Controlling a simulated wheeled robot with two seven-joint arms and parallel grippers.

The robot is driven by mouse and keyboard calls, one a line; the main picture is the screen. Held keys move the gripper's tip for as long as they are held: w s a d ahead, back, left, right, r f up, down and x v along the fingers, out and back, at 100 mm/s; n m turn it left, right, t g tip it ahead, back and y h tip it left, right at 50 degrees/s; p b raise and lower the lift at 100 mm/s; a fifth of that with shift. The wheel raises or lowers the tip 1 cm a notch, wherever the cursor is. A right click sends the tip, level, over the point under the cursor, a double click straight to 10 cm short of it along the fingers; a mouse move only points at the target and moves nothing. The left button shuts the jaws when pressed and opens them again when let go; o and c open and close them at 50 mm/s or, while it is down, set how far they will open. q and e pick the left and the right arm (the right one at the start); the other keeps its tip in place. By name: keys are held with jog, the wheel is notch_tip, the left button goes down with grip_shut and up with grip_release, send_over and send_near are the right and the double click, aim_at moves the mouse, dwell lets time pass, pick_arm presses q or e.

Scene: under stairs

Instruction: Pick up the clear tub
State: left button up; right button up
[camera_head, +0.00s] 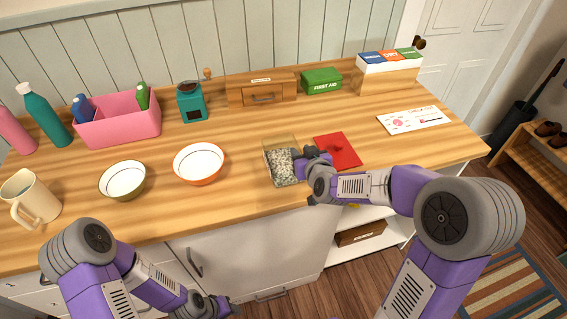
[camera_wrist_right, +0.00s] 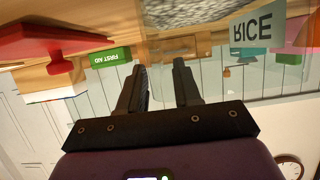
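The clear tub (camera_head: 271,147) stands on the wooden counter, right of the orange-rimmed bowl, with speckled grey-white contents. In the right wrist view its RICE label (camera_wrist_right: 256,28) shows reversed and upside down. My right gripper (camera_head: 308,152) is at the tub's right side in the head view. In the right wrist view its two fingers (camera_wrist_right: 160,70) are apart with a gap between them. I cannot tell whether they touch the tub. My left gripper (camera_head: 222,306) hangs low in front of the cabinet, away from the tub; its fingers are too unclear to read.
An orange-rimmed bowl (camera_head: 199,163) and a green-rimmed bowl (camera_head: 122,180) stand to the left. A wooden drawer box (camera_head: 245,94), green first aid box (camera_head: 321,81) and teal grinder (camera_head: 191,102) stand behind.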

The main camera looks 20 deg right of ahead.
grip_shut()
jog(key=shift+r, duration=0.15)
notch_tip(320, 180, up, 10)
jog(key=p, duration=0.5)
dwell(0.7)
jog(key=shift+f, duration=0.2)
dwell(1.8)
